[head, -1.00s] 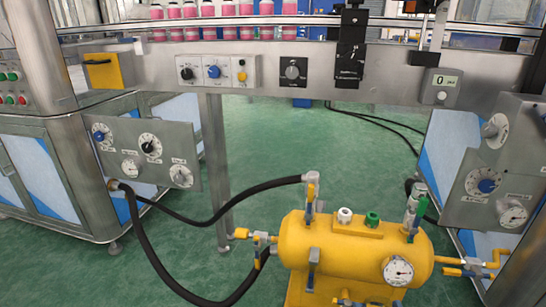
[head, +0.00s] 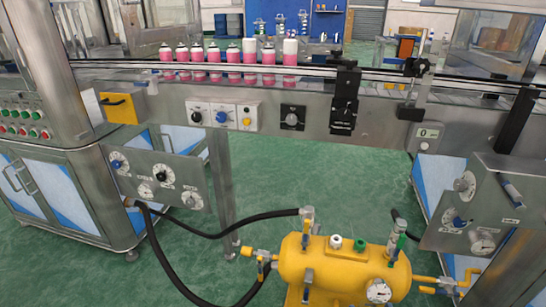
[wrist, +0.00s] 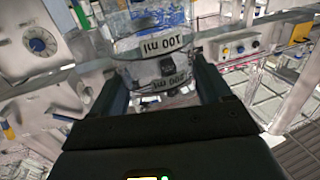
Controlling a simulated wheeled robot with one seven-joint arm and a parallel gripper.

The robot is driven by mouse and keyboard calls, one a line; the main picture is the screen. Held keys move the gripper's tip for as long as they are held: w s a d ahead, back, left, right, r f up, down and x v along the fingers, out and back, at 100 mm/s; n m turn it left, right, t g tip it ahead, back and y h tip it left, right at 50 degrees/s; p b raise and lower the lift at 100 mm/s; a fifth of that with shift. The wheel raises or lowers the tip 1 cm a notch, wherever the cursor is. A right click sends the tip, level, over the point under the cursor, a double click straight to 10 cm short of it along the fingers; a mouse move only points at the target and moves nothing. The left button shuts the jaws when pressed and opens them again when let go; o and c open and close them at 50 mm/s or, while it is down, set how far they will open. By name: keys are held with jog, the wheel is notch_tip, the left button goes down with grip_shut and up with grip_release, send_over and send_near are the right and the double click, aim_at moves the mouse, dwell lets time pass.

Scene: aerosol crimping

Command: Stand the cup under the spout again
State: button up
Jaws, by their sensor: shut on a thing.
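In the wrist view, my gripper (wrist: 158,72) is shut on a clear, see-through cup (wrist: 150,46). One dark finger lies along each side of it. The cup bears a grey band with dark 100 ml lettering, which appears turned over in this picture. The cup's top runs out of the frame, and whether it holds liquid is hard to tell. Neither my gripper nor the cup shows in the head view. I cannot pick out the spout with certainty in either view.
A yellow tank (head: 335,268) with valves and a black hose (head: 240,222) stands low in front. A steel conveyor frame (head: 275,100) crosses behind it, carrying several pink-filled bottles (head: 249,62). Steel control panels stand left (head: 160,182) and right (head: 470,210).

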notch_tip(320, 180, up, 6)
jog(key=p, duration=0.6)
jog(key=shift+s, duration=0.35)
